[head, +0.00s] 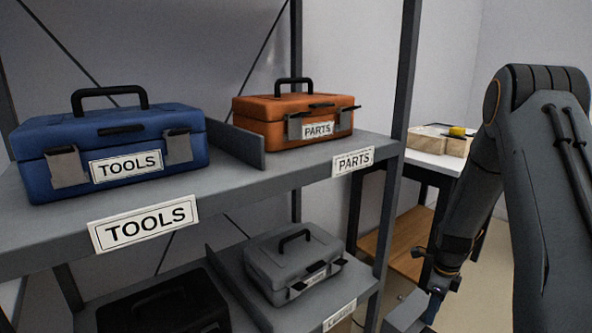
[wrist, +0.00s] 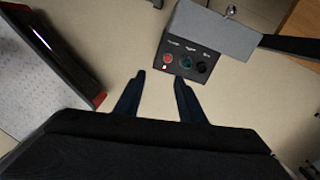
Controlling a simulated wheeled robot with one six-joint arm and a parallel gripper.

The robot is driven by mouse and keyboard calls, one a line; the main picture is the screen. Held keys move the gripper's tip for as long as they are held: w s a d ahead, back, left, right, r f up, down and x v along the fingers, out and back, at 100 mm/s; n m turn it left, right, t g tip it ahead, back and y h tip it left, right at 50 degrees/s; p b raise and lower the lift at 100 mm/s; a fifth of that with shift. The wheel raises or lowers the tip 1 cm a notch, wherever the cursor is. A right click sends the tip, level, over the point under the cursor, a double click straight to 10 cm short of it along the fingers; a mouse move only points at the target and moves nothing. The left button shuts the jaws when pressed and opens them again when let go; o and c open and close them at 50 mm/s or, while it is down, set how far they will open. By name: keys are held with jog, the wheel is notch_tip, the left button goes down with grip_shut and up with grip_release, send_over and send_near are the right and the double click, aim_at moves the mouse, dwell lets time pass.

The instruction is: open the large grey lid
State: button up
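In the wrist view a plain grey panel (wrist: 212,30), which may be the large grey lid, stands at the top beside a dark control face (wrist: 185,62) with red, green and black round parts. I cannot tell whether it is hinged or how far it is open. A grey case (head: 292,262) with a shut grey lid and black handle sits on the lower shelf in the head view. My gripper (wrist: 160,92) is open and empty, its two dark fingers apart below the control face and not touching it. In the head view my gripper hangs low at the right, its fingertips unclear.
A blue TOOLS box (head: 110,150) and an orange PARTS box (head: 293,115) stand on the upper shelf (head: 235,178). A dark case (head: 165,305) is below. A white table (head: 437,163) stands behind. A dark red-cornered object (wrist: 62,50) is left in the wrist view.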

jog(key=s+a+r+n, duration=0.4)
jog(key=a+r+n, duration=0.3)
jog(key=a+r, duration=0.3)
jog(key=s+a+r+n, duration=0.3)
jog(key=a+r+n, duration=0.4)
jog(key=a+r, duration=0.3)
jog(key=s+a+r+n, duration=0.4)
jog(key=s+n, duration=0.1)
jog(key=s, duration=0.2)
jog(key=s+a+r+n+p, duration=0.1)
jog(key=s+a+r+n, duration=0.2)
jog(key=s+n, duration=0.35)
jog(key=s+a+r+n, duration=0.4)
jog(key=s, duration=0.5)
jog(key=d+r+m+p, duration=0.3)
jog(key=d+r+p, duration=0.6)
jog(key=p, duration=0.8)
jog(key=shift+w+r, duration=0.3)
jog(key=shift+r, duration=0.15)
jog(key=shift+d+r+p, duration=0.3)
jog(key=shift+d+p, duration=0.25)
jog(key=shift+p, duration=0.5)
